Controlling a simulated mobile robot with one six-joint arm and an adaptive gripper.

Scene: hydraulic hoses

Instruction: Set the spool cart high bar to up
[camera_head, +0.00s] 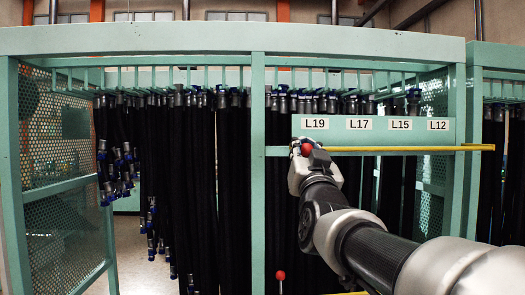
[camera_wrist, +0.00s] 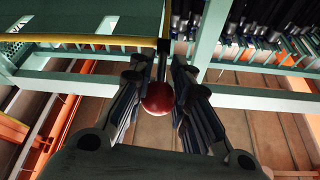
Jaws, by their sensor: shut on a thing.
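The high bar (camera_head: 420,149) is a yellow bar that runs level across the right bay of the teal cart, just under the label panel. A red ball knob (camera_head: 306,149) is at its left end. My gripper (camera_head: 303,160) is at that knob. In the wrist view, the knob (camera_wrist: 158,98) sits between the two dark fingers of my gripper (camera_wrist: 158,72), which are shut on it. The yellow bar (camera_wrist: 80,39) also shows there, with a dark stem joining it to the knob. My gripper hides part of the bar's left end in the head view.
A lower red knob (camera_head: 281,275) and a piece of yellow bar (camera_head: 348,293) show at the bottom. Black hoses (camera_head: 235,180) hang behind the teal centre post (camera_head: 258,200). The label panel (camera_head: 375,128) reads L19, L17, L15, L12.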

